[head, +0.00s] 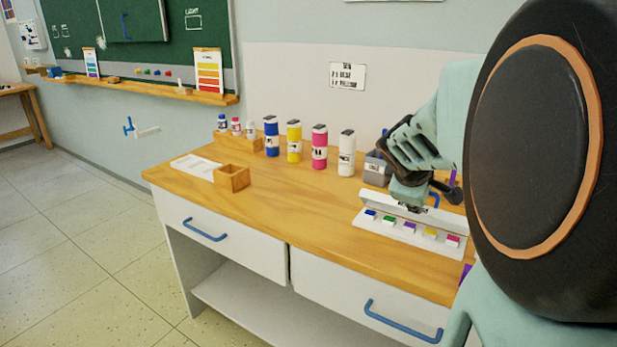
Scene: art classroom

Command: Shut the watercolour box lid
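The watercolour box (397,236) is white and stands at the right front of the wooden counter. Its row of blue, green, purple, yellow and pink pans is uncovered. Its white lid (384,199) stands raised along the back side of the box. My gripper (412,207) points down at the middle of the lid and hides part of it. I cannot tell whether it touches the lid. Its fingers are small, dark and partly hidden, so their opening does not show.
Blue, yellow, pink and white bottles (320,147) stand behind and left of the box. A wooden box (231,178) and a white tray (196,167) are at the left. The counter's middle (300,205) is clear.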

